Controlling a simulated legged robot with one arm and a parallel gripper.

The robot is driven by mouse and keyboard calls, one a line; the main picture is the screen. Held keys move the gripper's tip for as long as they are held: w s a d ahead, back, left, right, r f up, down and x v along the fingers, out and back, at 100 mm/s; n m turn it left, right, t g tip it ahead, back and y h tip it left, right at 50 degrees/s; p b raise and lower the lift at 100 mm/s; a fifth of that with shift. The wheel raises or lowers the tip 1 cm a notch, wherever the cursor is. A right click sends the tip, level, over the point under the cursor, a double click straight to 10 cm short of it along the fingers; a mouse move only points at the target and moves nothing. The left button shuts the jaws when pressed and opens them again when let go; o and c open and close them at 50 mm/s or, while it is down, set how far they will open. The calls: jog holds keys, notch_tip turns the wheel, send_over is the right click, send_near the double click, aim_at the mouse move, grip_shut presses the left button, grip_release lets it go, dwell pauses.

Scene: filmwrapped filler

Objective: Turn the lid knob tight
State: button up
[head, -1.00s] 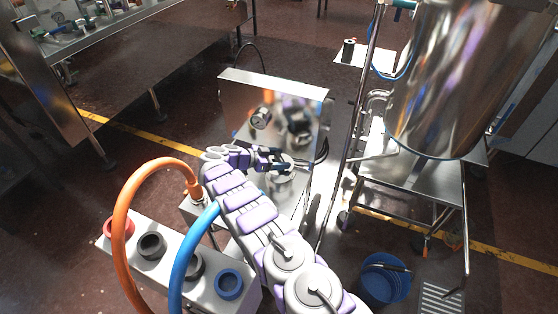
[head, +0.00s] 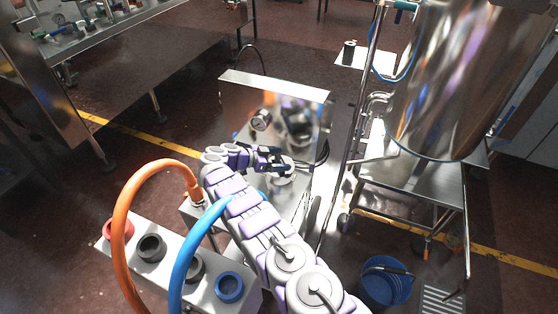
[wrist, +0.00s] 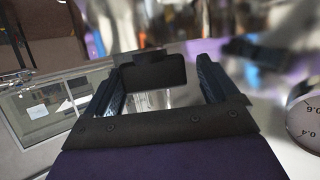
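My gripper (head: 288,164) is low in front of the shiny steel panel in the head view. In the wrist view its two dark fingers (wrist: 160,88) stand well apart. A black block-like piece (wrist: 153,74), which looks like the lid knob, shows between the fingertips. A gap shows on its right side; its left edge lies close to the left finger. I cannot tell how deep it sits between them. In the head view my gripper hides the knob, and a pale round shape (head: 281,179) shows just below the fingers.
The upright steel panel (head: 235,95) carries a round gauge (head: 261,120), which is close on the right in the wrist view (wrist: 306,122). A large steel tank (head: 450,80) on a stand is to the right. A blue bucket (head: 386,283) sits on the floor.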

aim_at(279, 158)
jog(key=shift+o, duration=0.2)
jog(key=shift+d+f, duration=0.1)
notch_tip(279, 158, up, 3)
jog(key=shift+r+p, duration=0.15)
jog(key=shift+p, duration=0.6)
jog(key=shift+r, duration=0.15)
jog(key=shift+s+d+r+p, duration=0.1)
jog(key=shift+s+p, duration=0.4)
jog(key=shift+s, duration=0.15)
jog(key=shift+s+d+r+p, duration=0.1)
jog(key=shift+s+p, duration=0.35)
jog(key=shift+s, duration=0.2)
jog(key=shift+s+d, duration=0.15)
jog(key=shift+s, duration=0.85)
jog(key=s+d+p, duration=0.2)
jog(key=s, duration=0.9)
jog(key=shift+d+r+p, duration=0.2)
jog(key=shift+r+p, duration=0.2)
